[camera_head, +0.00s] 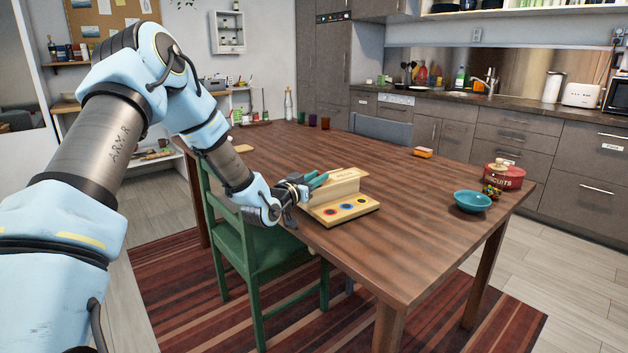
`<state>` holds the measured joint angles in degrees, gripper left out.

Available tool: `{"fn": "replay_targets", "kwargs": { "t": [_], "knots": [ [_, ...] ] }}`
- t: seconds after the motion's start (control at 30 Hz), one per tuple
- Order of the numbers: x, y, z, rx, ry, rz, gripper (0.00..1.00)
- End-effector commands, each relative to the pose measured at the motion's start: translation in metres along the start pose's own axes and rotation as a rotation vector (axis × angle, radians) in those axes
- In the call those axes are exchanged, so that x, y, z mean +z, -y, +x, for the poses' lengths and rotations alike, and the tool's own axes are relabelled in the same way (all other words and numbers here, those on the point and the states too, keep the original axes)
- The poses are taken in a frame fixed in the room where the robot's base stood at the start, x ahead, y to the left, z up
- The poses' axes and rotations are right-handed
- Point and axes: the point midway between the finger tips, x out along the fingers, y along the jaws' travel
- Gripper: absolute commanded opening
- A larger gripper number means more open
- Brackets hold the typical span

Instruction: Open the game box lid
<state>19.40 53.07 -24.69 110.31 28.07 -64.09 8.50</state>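The game box (345,210) is a light wooden box on the near left part of the table. Its front panel carries blue, red and dark round spots. Its lid (343,183) stands raised at the back of the box, tilted up from it. My gripper (318,181) is at the lid's left end, with its fingers close to or touching the lid edge. The fingers are small here, and I cannot tell whether they are open or shut.
The brown wooden table (400,240) is mostly clear. A teal bowl (472,201), a red biscuit tin (504,177) and a small orange item (423,152) are on its right side. A green chair (255,250) stands under my forearm at the table's left edge.

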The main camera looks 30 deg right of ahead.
Motion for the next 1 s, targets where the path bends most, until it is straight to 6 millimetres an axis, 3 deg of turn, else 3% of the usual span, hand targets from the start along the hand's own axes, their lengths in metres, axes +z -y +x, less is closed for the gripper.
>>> {"fn": "replay_targets", "kwargs": {
  "t": [0.03, 0.2, 0.57, 1.0],
  "knots": [
    [0.0, 0.0, 0.0, 0.0, 0.0, 0.0, 0.34],
    [0.0, 0.0, 0.0, 0.0, 0.0, 0.0, 0.53],
    [0.001, 0.0, -0.006, 0.0, 0.001, 0.0, 0.55],
    [0.001, 0.0, -0.084, -0.001, 0.001, 0.0, 0.55]
  ]
}}
